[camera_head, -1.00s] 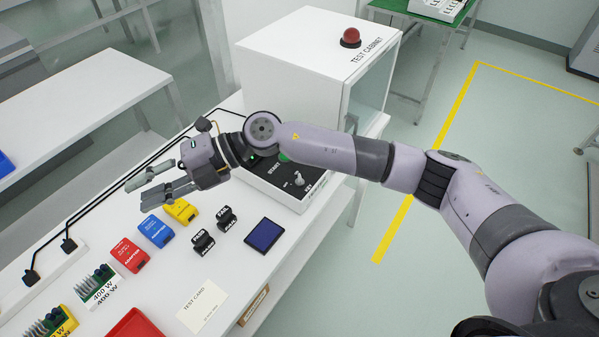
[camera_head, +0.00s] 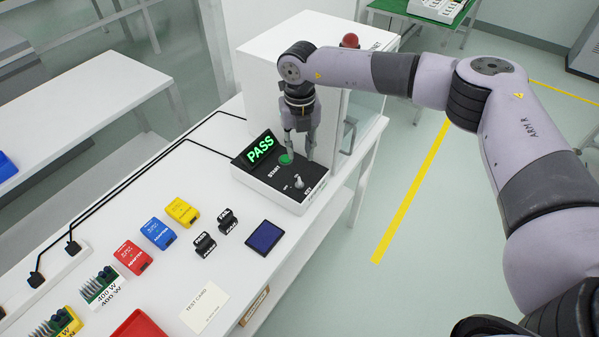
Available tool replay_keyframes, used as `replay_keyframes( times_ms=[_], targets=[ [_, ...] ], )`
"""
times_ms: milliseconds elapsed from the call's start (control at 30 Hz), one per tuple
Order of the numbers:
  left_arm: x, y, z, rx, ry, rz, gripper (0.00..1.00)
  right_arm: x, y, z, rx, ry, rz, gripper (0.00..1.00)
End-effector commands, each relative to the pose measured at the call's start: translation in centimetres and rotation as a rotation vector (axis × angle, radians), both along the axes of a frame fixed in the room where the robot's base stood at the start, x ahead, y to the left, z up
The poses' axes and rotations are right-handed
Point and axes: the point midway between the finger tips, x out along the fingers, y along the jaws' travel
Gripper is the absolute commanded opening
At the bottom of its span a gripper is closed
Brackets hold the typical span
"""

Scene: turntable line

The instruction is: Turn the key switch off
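The key switch (camera_head: 299,183) is a small light-coloured knob near the front right of the control panel (camera_head: 262,189), with a KEY label beside it. Its exact turn position is too small to tell. My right gripper (camera_head: 299,160) points down over the panel, just behind the key switch and beside the green START button (camera_head: 286,159). Its fingers are apart with nothing visible between them; whether a fingertip touches the button I cannot tell. The panel's display (camera_head: 260,149) reads PASS in green. My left gripper is not in view.
The white test cabinet (camera_head: 262,75), with a red dome (camera_head: 349,41) on top, stands close behind my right gripper. Red, blue and yellow (camera_head: 181,211) adapters, black PASS/FAIL stamps (camera_head: 227,221) and a dark blue pad (camera_head: 265,236) lie on the white table in front.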

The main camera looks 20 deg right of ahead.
Motion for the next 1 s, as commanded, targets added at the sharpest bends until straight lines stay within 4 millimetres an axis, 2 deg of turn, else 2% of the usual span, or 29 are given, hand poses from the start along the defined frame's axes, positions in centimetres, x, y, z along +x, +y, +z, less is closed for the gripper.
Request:
replay_keyframes(
  times_ms=[33, 300, 500, 700, 933, 1000],
  targets=[
    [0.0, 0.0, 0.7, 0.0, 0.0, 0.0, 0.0, -0.1, 0.0, -1.0, 0.0, 0.005, -0.001, 0.26],
    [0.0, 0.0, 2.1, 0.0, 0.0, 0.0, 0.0, -0.1, 0.1, -6.7, 0.001, 0.003, 0.0, 0.26],
    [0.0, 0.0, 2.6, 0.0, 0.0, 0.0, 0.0, 0.0, 0.1, -9.7, 0.002, 0.001, 0.0, 0.26],
    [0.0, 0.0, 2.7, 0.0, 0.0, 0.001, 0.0, 0.0, 0.0, -10.8, 0.002, -0.001, 0.001, 0.26],
    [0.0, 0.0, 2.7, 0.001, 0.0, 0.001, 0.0, 0.0, 0.1, -10.8, 0.002, -0.001, 0.001, 0.26],
    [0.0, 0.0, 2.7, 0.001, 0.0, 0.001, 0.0, 0.0, 0.1, -10.8, 0.002, -0.001, 0.001, 0.22]
  ],
)
